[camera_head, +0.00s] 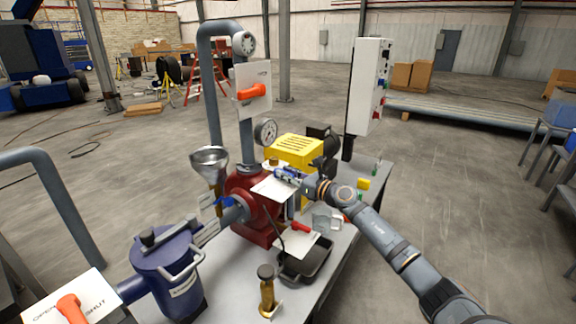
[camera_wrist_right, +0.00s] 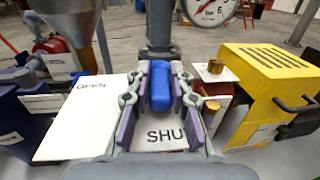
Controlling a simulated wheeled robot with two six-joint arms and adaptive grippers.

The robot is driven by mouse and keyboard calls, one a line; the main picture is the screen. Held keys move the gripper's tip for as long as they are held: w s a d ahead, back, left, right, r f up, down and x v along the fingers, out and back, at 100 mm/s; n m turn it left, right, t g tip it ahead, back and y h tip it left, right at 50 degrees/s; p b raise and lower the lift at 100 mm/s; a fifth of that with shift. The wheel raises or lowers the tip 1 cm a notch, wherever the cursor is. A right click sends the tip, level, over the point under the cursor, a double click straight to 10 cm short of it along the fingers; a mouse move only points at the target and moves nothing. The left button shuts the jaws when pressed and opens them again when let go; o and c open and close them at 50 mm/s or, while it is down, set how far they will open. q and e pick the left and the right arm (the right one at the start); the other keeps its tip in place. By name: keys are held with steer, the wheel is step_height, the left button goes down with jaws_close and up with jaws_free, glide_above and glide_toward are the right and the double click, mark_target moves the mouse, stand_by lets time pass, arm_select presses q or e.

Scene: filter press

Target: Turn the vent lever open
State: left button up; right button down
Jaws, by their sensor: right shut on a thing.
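The vent lever, a blue handle (camera_wrist_right: 160,88), sits over a white plate (camera_wrist_right: 85,118) marked OPEN on its left and SHU at its lower right, the rest of that word hidden. In the head view the plate (camera_head: 268,190) is on top of the red pump body (camera_head: 250,203). My right gripper (camera_wrist_right: 160,92) is shut on the blue lever, one finger on each side. In the head view the right gripper (camera_head: 288,176) reaches the plate from the right and largely hides the lever. My left gripper is not in view.
A pressure gauge (camera_head: 265,132) and grey pipe stand close behind the plate. A yellow motor box (camera_head: 294,151) is beside it. A funnel (camera_head: 209,161) stands to the left. Other orange levers (camera_head: 252,91) are on separate plates. A black tray (camera_head: 305,262) and amber bottle (camera_head: 267,290) are in front.

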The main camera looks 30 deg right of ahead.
steer(key=r+m+h+p, duration=0.1)
steer(key=p, duration=0.3)
steer(key=a+r+m+h+p, duration=0.1)
steer(key=h+p, duration=0.1)
steer(key=p, duration=0.3)
steer(key=shift+m+t+h, duration=0.3)
arm_select(q)
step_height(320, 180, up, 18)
steer(key=p, duration=0.7)
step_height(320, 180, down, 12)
steer(key=b, duration=1.2)
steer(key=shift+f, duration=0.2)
arm_select(e)
steer(key=shift+w+a+f+m+g+h, duration=0.35)
steer(key=shift+a+m+g+h, duration=0.3)
steer(key=shift+m+g+h, duration=1.6)
steer(key=shift+w+a+f+m+g+h, duration=0.2)
steer(key=shift+w+a+m+g+h, duration=0.35)
steer(key=shift+m+g+h, duration=1.7)
steer(key=shift+w+a+f+m+g+h, duration=0.3)
steer(key=shift+a+m+g+h, duration=0.6)
steer(key=shift+m+h, duration=2.5)
steer(key=shift+d+n+h, duration=0.2)
steer(key=shift+n+h, duration=0.6)
steer(key=shift+h, duration=0.1)
steer(key=shift+r, duration=0.1)
